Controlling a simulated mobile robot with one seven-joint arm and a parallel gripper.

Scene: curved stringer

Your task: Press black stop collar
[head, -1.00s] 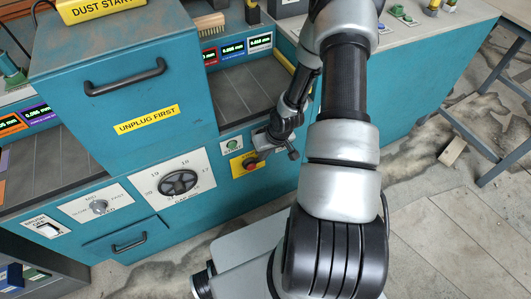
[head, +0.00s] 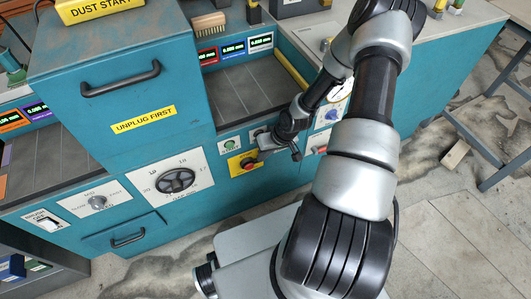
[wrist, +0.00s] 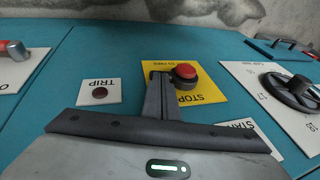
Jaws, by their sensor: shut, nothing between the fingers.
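The red stop button (wrist: 187,69) sits on a yellow plate (wrist: 207,80) marked STOP, upside down in the wrist view. A black collar (wrist: 184,80) surrounds the base of the button. In the head view the yellow plate (head: 234,165) is on the teal front panel, below the green button. My gripper (wrist: 161,74) is shut and empty, its fingertips over the yellow plate just left of the collar in the wrist view. I cannot tell whether they touch the collar. In the head view my gripper (head: 262,154) is at the plate's right side.
A TRIP plate (wrist: 100,92) with a dark red round part and a START plate (wrist: 252,137) flank it. A black handwheel (wrist: 292,91) stands out at right. A red-ended lever (wrist: 13,50) is at far left. A drawer handle (head: 128,238) protrudes lower left.

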